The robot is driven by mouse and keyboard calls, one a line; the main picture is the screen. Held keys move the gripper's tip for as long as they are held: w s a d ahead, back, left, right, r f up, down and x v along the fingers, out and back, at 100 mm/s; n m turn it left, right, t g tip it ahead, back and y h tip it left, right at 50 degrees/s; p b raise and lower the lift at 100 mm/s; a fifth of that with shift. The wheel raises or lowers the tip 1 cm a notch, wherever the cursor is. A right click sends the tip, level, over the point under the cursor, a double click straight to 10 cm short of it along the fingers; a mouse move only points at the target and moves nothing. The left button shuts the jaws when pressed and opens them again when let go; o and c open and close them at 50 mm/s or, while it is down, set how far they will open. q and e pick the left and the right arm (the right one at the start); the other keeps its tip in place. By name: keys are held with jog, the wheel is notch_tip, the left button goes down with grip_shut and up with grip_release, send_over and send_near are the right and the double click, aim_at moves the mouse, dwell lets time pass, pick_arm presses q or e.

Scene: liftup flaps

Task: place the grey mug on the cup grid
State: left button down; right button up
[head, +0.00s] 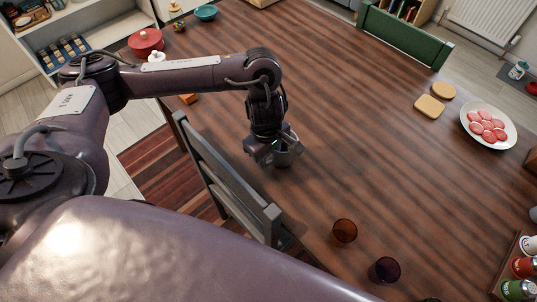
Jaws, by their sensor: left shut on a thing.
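My left arm reaches in from the left, over the wooden table. My left gripper (276,148) points down near the table's left edge and is shut on the grey mug (284,158). The gripper hides much of the mug; I cannot tell whether its base touches the table. I cannot clearly make out a cup grid; a blue rack or tray (50,66) holding several small items stands on the white shelf at the upper left. My right gripper is not in view.
A chair (222,170) stands against the near left edge of the table (340,110). An amber glass (344,231) and a purple glass (384,270) stand near the front. A white plate of meat slices (507,138) is at right. The table's middle is clear.

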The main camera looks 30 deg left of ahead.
pick_arm(q)
jog(key=c, duration=1.3)
grip_release()
jog(key=shift+f, duration=0.15)
jog(key=o, duration=0.4)
